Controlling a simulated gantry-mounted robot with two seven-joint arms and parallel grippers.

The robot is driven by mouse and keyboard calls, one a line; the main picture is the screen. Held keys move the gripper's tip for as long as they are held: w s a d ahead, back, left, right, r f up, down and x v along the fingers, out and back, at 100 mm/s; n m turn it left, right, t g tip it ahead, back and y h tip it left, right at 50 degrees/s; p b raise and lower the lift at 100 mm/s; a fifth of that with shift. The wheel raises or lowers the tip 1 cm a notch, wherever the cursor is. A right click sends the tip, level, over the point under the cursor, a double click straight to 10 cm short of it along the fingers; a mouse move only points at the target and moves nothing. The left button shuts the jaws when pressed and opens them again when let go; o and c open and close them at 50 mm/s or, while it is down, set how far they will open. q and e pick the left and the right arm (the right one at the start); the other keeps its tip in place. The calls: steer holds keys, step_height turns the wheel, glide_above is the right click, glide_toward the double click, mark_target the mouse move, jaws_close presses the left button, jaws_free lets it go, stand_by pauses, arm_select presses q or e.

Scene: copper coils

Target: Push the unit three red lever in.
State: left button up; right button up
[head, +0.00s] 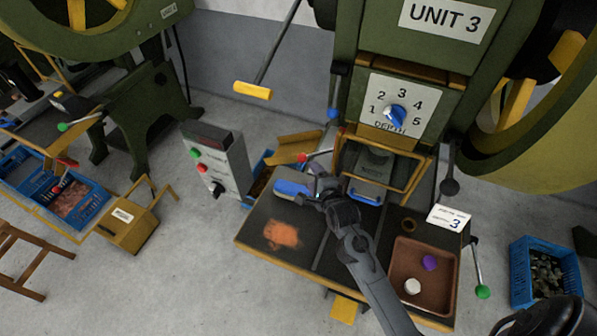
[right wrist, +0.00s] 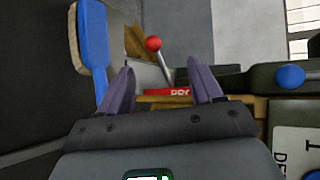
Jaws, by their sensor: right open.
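The unit three red lever has a round red knob (head: 301,157) on a thin metal rod, at the left side of the green press (head: 405,60) marked UNIT 3. In the right wrist view the red knob (right wrist: 152,43) shows beyond the fingertips, in line with the gap between them. My right gripper (head: 321,183) is open and empty over the press table, a little nearer than the knob and apart from it. Its two fingers also show in the right wrist view (right wrist: 162,75). My left gripper is not in view.
A blue brush (head: 292,188) lies on the table (head: 285,255) just left of my right gripper. A blue-knobbed lever (head: 333,113) stands above the red one. A grey control box (head: 218,160) stands left. A brown tray (head: 418,262) sits right, near a green-knobbed lever (head: 482,291).

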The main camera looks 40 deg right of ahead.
mark_target(303, 159)
steer(key=w+d+f+m+b, duration=0.1)
steer(key=w+d+f+b, duration=0.1)
steer(key=w+f+b, duration=0.1)
steer(key=w+d+f+m+t+h+b, duration=0.1)
steer(key=w+d+f+m+b, duration=0.1)
steer(key=w+b, duration=0.3)
steer(key=w+d+f+m+h+b, duration=0.1)
steer(key=w+d+f+m+b, duration=0.1)
steer(key=w, duration=0.6)
steer(key=shift+d+f+b, duration=0.25)
steer(key=shift+f+b, duration=0.35)
steer(key=shift+d+f+b, duration=0.25)
steer(key=shift+f+b, duration=0.3)
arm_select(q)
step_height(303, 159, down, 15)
arm_select(e)
steer(key=shift+c, duration=0.5)
jaws_close()
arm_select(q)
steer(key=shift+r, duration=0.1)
